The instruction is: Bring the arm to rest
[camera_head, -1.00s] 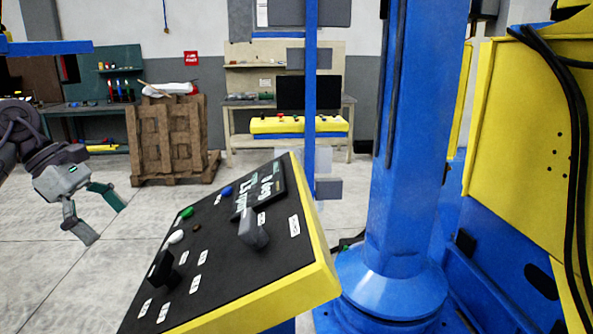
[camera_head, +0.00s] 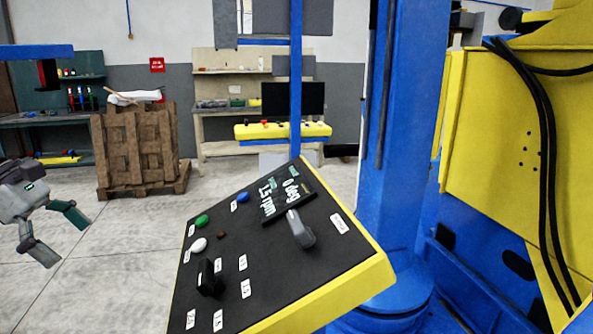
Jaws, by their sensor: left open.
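My left gripper (camera_head: 62,236) is at the left edge of the head view, over the floor, open and empty. It is well clear of the control panel to its right. The tilted control panel (camera_head: 268,298) has a black face and a yellow edge. On it are a green button (camera_head: 201,221), a white button (camera_head: 198,245), a blue button (camera_head: 242,197), a black knob (camera_head: 208,279) and a grey lever (camera_head: 300,230). Its display (camera_head: 284,194) reads 0 deg and 1.5 rpm. My right gripper is not in view.
A blue column (camera_head: 400,150) and the yellow positioner body (camera_head: 490,150) stand to the right, with black cables (camera_head: 545,150) hanging on it. A wooden pallet stack (camera_head: 140,150) and workbenches (camera_head: 225,148) are at the back. The floor (camera_head: 110,285) between gripper and panel is free.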

